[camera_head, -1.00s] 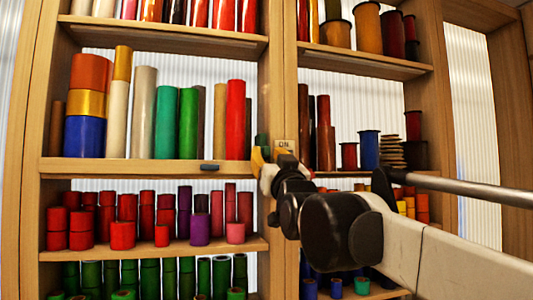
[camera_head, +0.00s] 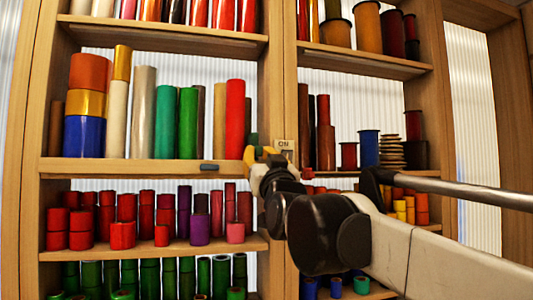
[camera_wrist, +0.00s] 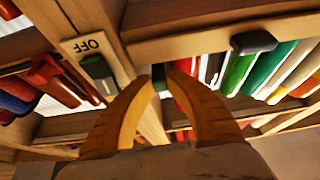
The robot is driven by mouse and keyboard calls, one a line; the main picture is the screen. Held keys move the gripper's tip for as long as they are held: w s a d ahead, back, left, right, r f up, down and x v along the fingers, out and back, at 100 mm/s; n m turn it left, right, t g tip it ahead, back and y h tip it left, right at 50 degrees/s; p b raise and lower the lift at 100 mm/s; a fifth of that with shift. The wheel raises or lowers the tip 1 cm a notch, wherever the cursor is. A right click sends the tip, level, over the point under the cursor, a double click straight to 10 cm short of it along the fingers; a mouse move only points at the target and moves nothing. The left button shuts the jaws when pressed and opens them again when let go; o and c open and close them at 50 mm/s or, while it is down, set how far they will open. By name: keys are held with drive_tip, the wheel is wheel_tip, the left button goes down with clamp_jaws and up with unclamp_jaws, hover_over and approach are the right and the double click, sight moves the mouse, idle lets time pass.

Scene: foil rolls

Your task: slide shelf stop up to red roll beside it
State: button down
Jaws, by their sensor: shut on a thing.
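The shelf stop is a small dark green block (camera_head: 252,139) at the right end of the middle shelf, by the upright post. It stands just right of the tall red roll (camera_head: 235,120); a thin gap or contact cannot be told. My gripper (camera_head: 256,154), with yellow fingers, is at the shelf's front edge and shut on the stop. In the wrist view the stop (camera_wrist: 158,77) shows small and dark between the fingertips (camera_wrist: 162,78). The red roll's lower end is partly hidden behind the right finger there.
A wooden post with a switch plate (camera_head: 284,146) stands right of the gripper. A dark grey handle (camera_head: 209,167) sits on the shelf's front edge to the left. Green, tan and white rolls fill the shelf further left; shorter red and purple rolls (camera_head: 200,229) stand below.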

drive_tip(key=shift+s+a, duration=0.1)
drive_tip(key=shift+a, duration=0.25)
drive_tip(key=c, duration=1.5)
unclamp_jaws()
drive_tip(key=shift+o, duration=0.2)
drive_tip(key=shift+s+d+f, duration=0.2)
drive_tip(key=shift+s+f, duration=0.15)
drive_tip(key=shift+s, duration=0.2)
drive_tip(key=b+v, duration=0.1)
drive_tip(key=v, duration=0.6)
drive_tip(key=shift+s+b, duration=0.35)
drive_tip(key=shift+b, duration=0.05)
drive_tip(key=shift+d+f, duration=0.1)
